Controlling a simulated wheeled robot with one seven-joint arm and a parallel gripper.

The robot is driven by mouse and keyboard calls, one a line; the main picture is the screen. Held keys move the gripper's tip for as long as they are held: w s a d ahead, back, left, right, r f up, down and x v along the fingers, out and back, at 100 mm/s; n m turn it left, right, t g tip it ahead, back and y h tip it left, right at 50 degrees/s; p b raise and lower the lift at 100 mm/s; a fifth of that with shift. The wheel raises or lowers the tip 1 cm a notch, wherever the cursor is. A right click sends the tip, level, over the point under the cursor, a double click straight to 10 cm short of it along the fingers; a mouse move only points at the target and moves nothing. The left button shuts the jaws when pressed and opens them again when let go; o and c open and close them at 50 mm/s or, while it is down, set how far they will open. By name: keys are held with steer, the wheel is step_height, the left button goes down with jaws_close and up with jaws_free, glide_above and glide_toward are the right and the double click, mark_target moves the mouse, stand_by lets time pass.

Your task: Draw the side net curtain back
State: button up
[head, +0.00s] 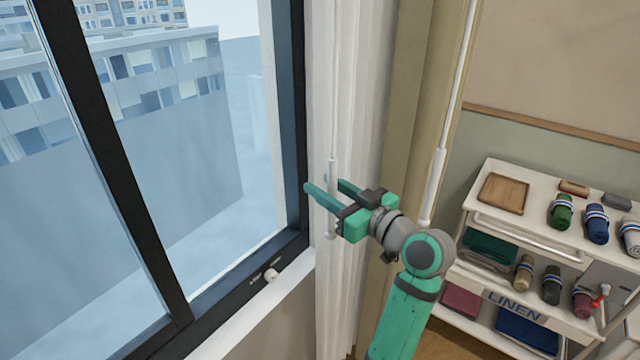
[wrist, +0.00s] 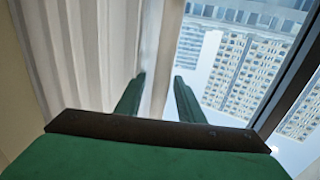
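The white net curtain (head: 353,80) hangs in narrow folds at the right edge of the window in the head view. Its folds also fill the left of the wrist view (wrist: 75,50). A thin white wand with a thicker handle (head: 332,168) hangs in front of it. My gripper (head: 323,190) is at the height of this handle, its two green fingers apart and pointing toward the window. The handle passes by the fingers; I cannot tell whether it lies between them. In the wrist view the fingers (wrist: 157,90) are also apart, with no wand clearly visible between them.
A tan curtain (head: 415,90) with a second white wand (head: 436,175) hangs just right of the net. The dark window frame (head: 290,120) and sill with a knob (head: 271,275) are left. A linen cart (head: 515,300) with rolled towels and a tray stands at right.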

steer(key=shift+x, duration=0.95)
